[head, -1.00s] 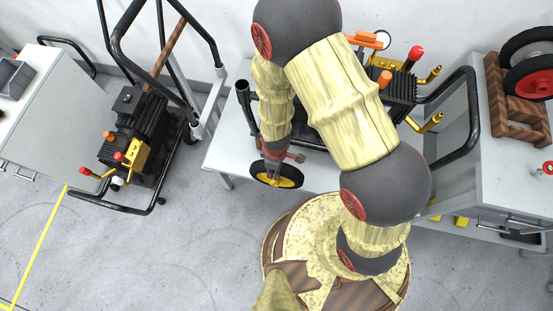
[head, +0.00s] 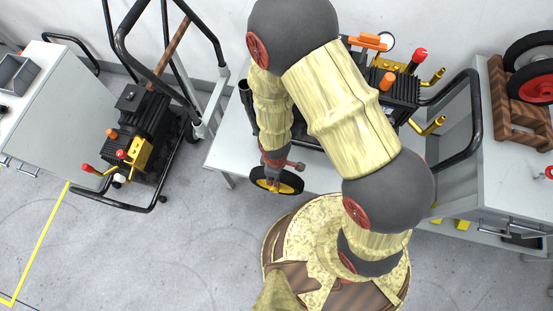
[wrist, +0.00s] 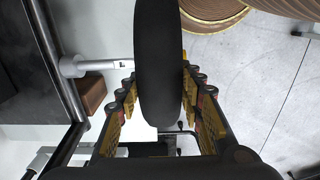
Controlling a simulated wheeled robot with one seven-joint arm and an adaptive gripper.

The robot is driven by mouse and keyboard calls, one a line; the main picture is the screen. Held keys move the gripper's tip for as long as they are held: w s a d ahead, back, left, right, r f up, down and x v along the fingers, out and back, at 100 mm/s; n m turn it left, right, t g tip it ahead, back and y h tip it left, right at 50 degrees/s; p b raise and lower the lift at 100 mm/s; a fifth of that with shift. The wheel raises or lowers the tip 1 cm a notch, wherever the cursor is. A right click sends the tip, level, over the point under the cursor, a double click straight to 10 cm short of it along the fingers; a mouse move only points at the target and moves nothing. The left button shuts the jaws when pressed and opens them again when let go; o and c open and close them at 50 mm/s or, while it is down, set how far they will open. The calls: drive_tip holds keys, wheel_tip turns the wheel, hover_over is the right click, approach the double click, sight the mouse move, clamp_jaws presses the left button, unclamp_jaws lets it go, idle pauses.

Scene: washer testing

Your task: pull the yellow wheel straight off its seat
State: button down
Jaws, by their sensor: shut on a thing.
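The yellow wheel (head: 291,181), a black tyre with a yellow hub, is upright at the front edge of the white table. My gripper (head: 272,175) reaches down on it from above. In the wrist view the tyre (wrist: 158,50) stands edge-on between the two yellow finger pads of my gripper (wrist: 160,90), which are closed on its sides. A grey axle rod (wrist: 98,65) runs from the black frame toward the wheel's left side. The tyre hides whether the rod's end is still inside the hub.
The pressure washer (head: 400,90) stands on the table (head: 232,155) behind my arm, its black handle (head: 455,150) at right. A second washer (head: 135,125) stands on the floor at left. Another table (head: 500,190) at right holds a wooden rack (head: 500,110). Floor at front left is clear.

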sight(273, 189)
drive_tip(key=shift+s+a, duration=0.15)
drive_tip(key=shift+s, duration=0.1)
drive_tip(key=shift+r, duration=0.1)
drive_tip(key=shift+s+a+r+p, duration=0.25)
drive_tip(key=shift+s+r+p, duration=0.55)
drive_tip(key=shift+r, duration=0.2)
drive_tip(key=shift+s+a+r+p, duration=0.25)
drive_tip(key=shift+s+r+p, duration=0.4)
drive_tip(key=shift+r+p, duration=0.25)
